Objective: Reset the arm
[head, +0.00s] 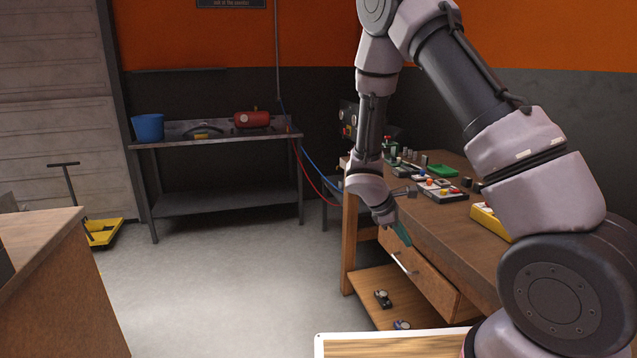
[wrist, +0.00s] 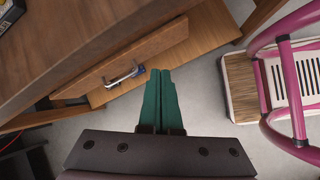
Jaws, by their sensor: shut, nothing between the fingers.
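My arm reaches up from the lower right of the head view and bends down beside the wooden workbench (head: 460,228). My gripper (head: 403,235) hangs in front of the bench's drawer (head: 418,273), pointing down. In the wrist view its green fingers (wrist: 165,75) lie together, with nothing between them. The drawer front (wrist: 125,60) with its metal handle (wrist: 124,76) is left of the fingers, apart from them. The handle also shows in the head view (head: 403,264).
Panels and small parts crowd the workbench top. Small items (head: 382,298) lie on its lower shelf. A metal table (head: 220,137) with a blue bucket (head: 148,127) stands at the back. A wooden cabinet (head: 50,280) is at left, a yellow trolley (head: 104,231) behind it. The floor between is clear.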

